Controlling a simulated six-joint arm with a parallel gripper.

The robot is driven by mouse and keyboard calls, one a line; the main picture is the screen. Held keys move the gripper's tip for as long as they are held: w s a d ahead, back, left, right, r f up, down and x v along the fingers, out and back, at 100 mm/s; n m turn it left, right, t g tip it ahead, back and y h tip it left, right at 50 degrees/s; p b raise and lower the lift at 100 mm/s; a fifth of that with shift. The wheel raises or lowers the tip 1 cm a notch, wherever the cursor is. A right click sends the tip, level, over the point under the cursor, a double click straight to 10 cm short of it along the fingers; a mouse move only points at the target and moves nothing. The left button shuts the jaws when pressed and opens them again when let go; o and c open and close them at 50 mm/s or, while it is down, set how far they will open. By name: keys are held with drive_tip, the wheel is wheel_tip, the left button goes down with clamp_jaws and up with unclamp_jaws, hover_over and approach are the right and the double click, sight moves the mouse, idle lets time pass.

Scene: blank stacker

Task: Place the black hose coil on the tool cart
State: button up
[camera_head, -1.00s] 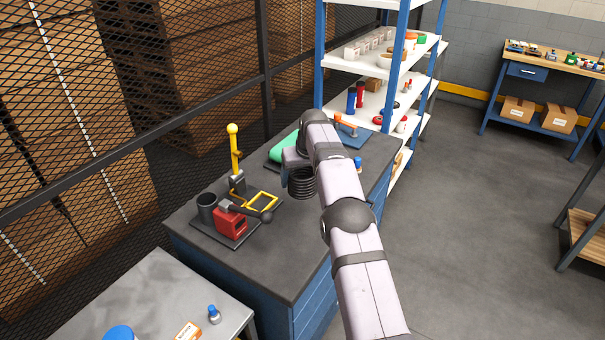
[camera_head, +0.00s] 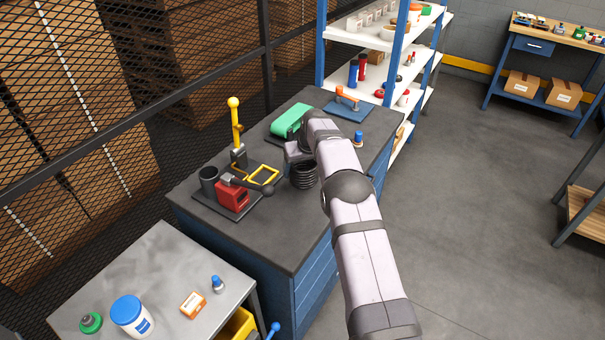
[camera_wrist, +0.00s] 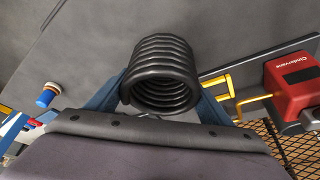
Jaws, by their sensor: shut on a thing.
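The black hose coil (camera_wrist: 160,75) is a stack of black rings. In the wrist view it sits between the two blue-grey fingers of my gripper (camera_wrist: 158,100), which are shut on it. In the head view the coil (camera_head: 304,176) hangs below my gripper (camera_head: 302,160), over the dark top of a blue workbench (camera_head: 285,235). I cannot tell how high it is above that top. A grey-topped table (camera_head: 150,265), which may be the tool cart, stands at the lower left, apart from the coil.
The grey top holds a blue-lidded tub (camera_head: 132,316), a green item (camera_head: 91,322), an orange box (camera_head: 193,304) and a small blue-capped bottle (camera_head: 217,284). A red device (camera_head: 232,195) and a yellow-knobbed lever (camera_head: 236,130) stand on the workbench, left of the coil.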

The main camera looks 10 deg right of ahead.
sight(306, 164)
drive_tip(key=shift+f+p, duration=0.45)
drive_tip(key=shift+f, duration=0.95)
drive_tip(key=shift+f, duration=0.2)
drive_tip(key=o, duration=1.1)
drive_tip(key=shift+o, duration=0.2)
drive_tip(key=shift+r, duration=0.15)
drive_tip(key=shift+r, duration=0.15)
drive_tip(key=b+v, duration=0.3)
drive_tip(key=v, duration=0.7)
drive_tip(key=shift+r+b, duration=0.15)
drive_tip(key=shift+b, duration=0.15)
drive_tip(key=shift+s+d+r, duration=0.1)
drive_tip(key=shift+s+r, duration=0.25)
drive_tip(key=shift+r, duration=0.3)
